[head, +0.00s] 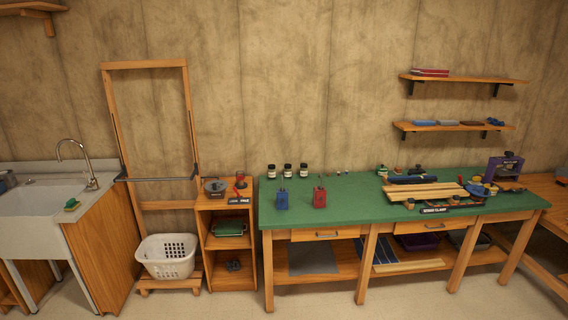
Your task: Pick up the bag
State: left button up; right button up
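I cannot make out anything that is clearly a bag in the head view. A small green item (229,228) lies on the middle shelf of the narrow wooden shelf unit (232,283); it is too small to tell what it is. A dark item (234,265) sits on the shelf below it, also unclear. Neither of my grippers shows in the head view.
A green-topped workbench (340,210) holds jars, a blue can (282,200), a red can (320,196) and wooden boards (425,192). A white laundry basket (167,256) stands left of the shelf unit. A sink (40,205) is at far left. The foreground floor is clear.

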aim_at(320, 192)
jog(key=i+j, duration=0.1)
jog(key=i, duration=4.05)
jog(key=l+z, duration=0.05)
jog(key=l, duration=0.05)
